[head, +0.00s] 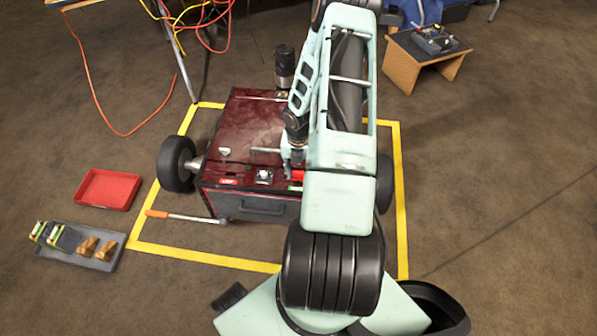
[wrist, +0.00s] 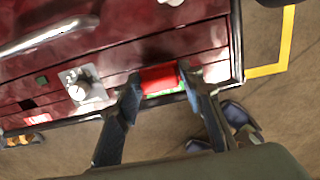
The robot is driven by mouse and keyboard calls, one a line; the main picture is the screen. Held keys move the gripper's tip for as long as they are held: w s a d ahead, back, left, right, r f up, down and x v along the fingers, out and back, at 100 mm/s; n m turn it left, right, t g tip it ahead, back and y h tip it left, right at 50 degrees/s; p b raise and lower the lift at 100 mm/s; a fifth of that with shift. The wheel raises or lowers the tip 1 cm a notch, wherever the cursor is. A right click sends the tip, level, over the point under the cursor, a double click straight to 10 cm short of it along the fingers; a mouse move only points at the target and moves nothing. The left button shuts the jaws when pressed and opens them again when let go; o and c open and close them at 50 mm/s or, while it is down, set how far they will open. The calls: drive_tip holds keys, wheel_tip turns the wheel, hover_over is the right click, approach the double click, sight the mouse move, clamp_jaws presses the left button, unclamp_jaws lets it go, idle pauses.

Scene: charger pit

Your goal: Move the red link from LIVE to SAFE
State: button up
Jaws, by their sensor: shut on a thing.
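The red link (wrist: 158,78) is between the two fingertips of my gripper (wrist: 160,77) in the wrist view, and the gripper is shut on it. It lies at the front edge of the dark red charger box (head: 245,130), directly by a green label (wrist: 215,72). Whether it is seated or just above the surface, I cannot tell. In the head view the red link (head: 298,176) shows partly behind my gripper (head: 292,165). A red label (head: 228,182) is at the left of the same front edge, with no link visible there.
A pale knob (wrist: 80,88) stands left of the link. A black handle (head: 262,208) is on the box front. Yellow tape (head: 402,200) surrounds the box. An orange-handled bar (head: 185,216), red tray (head: 107,188) and grey tray (head: 70,258) lie at left. A small wooden stand (head: 410,65) is behind right.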

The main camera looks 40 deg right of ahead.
drive_tip(key=shift+f+b, duration=0.5)
drive_tip(key=shift+f, duration=0.5)
drive_tip(key=o, duration=1.2)
drive_tip(key=shift+r, duration=0.1)
drive_tip(key=shift+o, duration=0.2)
wheel_tip(320, 180, up, 12)
